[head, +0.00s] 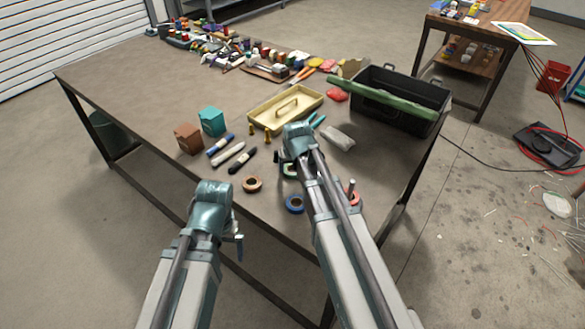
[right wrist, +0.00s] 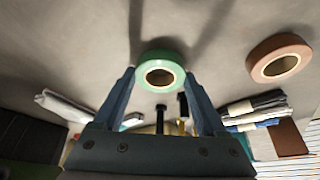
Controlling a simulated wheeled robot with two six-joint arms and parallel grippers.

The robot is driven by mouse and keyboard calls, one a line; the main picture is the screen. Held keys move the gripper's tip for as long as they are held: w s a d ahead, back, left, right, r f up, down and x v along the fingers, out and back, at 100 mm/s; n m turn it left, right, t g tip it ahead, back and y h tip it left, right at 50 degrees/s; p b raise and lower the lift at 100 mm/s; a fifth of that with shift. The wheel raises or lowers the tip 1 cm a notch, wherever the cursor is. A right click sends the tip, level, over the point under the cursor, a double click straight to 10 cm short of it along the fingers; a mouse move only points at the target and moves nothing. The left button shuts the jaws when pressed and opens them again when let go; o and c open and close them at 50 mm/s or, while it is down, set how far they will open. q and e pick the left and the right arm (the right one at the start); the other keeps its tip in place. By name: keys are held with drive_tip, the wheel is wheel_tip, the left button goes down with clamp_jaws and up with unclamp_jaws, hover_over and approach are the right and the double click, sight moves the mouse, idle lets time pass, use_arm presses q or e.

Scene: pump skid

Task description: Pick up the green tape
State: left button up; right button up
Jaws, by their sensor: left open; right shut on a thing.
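The green tape (right wrist: 160,57) is a ring roll with a brown core. In the right wrist view it sits between the two fingertips of my right gripper (right wrist: 160,74), which is shut on it. Whether the roll touches the table or is just clear of it, I cannot tell. In the head view only a sliver of the green tape (head: 288,170) shows beside my right arm, which hides the rest. My left gripper (head: 238,243) is open, low in front of the table's near edge, its fingers mostly hidden by the arm.
On the table (head: 150,100), a brown-orange tape (head: 252,184), a blue tape (head: 295,203) and a red tape (head: 352,196) lie near the right arm. Markers (head: 228,155), a yellow tray (head: 262,117) and a black toolbox (head: 400,92) stand beyond. The table's left part is clear.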

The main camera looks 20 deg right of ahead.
use_arm(q)
wheel_tip(320, 180, up, 10)
drive_tip(key=p, duration=0.9)
use_arm(e)
wheel_tip(320, 180, up, 10)
drive_tip(key=shift+f, duration=0.15)
use_arm(q)
drive_tip(key=shift+f, duration=0.1)
use_arm(e)
drive_tip(key=shift+s, duration=0.1)
